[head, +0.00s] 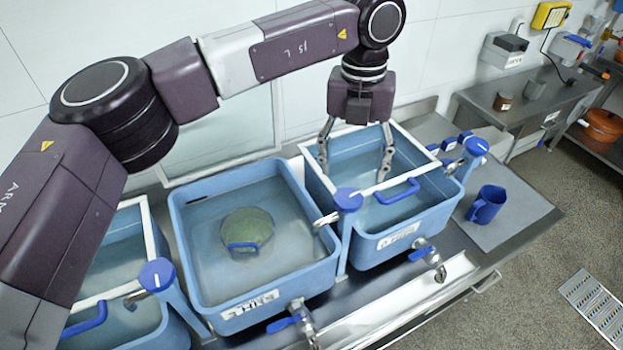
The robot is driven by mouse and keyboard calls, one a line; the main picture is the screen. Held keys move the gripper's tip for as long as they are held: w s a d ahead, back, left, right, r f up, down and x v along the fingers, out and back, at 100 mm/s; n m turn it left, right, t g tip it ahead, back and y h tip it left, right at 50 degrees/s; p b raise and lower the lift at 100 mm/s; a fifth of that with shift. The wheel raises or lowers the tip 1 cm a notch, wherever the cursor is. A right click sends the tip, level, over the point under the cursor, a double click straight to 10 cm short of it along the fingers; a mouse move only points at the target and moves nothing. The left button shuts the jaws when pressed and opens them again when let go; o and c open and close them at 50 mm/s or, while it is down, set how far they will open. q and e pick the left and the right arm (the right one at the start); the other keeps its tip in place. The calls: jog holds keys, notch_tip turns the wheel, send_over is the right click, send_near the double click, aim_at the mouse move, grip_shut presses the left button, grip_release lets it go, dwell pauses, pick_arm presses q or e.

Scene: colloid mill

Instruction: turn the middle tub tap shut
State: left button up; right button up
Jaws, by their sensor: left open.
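The middle tub (262,175) is blue, holds water, and has a round greenish thing (246,229) with a blue handle in it. A blue-capped tap post (347,199) stands at its right edge, with a metal spout (326,220) pointing over the tub. A lower metal tap (300,317) with a blue lever sits on the tub's front. My left gripper (355,166) is open and empty, pointing down over the right tub (395,243), behind and above the capped post and apart from it. My right gripper is not in view.
The left tub (165,325) has its own blue-capped post (157,276). Another capped post (476,147) stands at the right tub's right side. A blue mug (487,204) stands on a grey mat. A lower tap (430,259) juts from the right tub's front.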

aim_at(349, 197)
pick_arm(q)
jog(key=shift+w+a, duration=0.1)
jog(key=shift+f+p, duration=0.35)
jog(key=shift+f, duration=0.05)
notch_tip(349, 197, down, 6)
jog(key=p, duration=0.3)
jog(key=shift+f, duration=0.45)
jog(key=c, duration=1.2)
